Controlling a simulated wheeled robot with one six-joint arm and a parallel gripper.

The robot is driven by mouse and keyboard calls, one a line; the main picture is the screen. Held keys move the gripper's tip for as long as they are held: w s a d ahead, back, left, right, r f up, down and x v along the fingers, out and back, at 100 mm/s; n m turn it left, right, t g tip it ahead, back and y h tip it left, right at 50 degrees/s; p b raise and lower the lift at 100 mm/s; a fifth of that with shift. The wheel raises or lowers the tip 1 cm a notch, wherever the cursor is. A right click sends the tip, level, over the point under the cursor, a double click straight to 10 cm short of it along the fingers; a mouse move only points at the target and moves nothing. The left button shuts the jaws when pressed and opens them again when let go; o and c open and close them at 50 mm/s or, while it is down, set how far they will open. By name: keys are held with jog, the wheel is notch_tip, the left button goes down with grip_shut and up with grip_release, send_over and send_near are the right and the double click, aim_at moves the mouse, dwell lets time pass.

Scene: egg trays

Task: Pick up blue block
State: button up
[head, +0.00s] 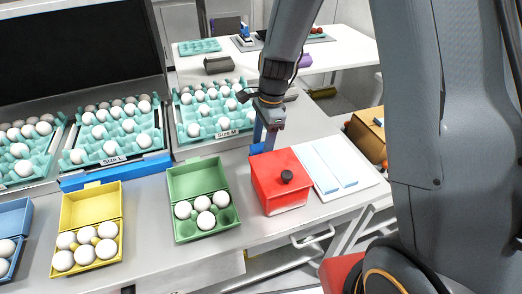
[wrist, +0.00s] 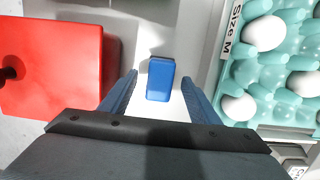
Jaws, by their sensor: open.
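The blue block (wrist: 160,80) shows in the wrist view as a small upright-looking rectangle on the light counter. My gripper (wrist: 160,88) is open, with one blue finger to the left of the block and one to the right. Gaps show between the block and both fingers, and how far below the fingertips it lies cannot be told. In the head view my gripper (head: 264,142) points down just behind the red box. The blue block (head: 256,149) shows there low at the fingers, partly hidden and hard to tell from them.
The red box (head: 283,172) with a black knob stands close in front of my gripper. A teal egg tray (wrist: 234,75) marked Size M lies to the right in the wrist view. A green carton (head: 196,175) with eggs and a white board (head: 358,184) flank the red box.

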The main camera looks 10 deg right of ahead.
jog(key=shift+a+f, duration=0.2)
jog(key=shift+f, duration=0.95)
jog(key=shift+c, duration=0.4)
jog(key=c, duration=1.1)
jog(key=shift+r, duration=0.2)
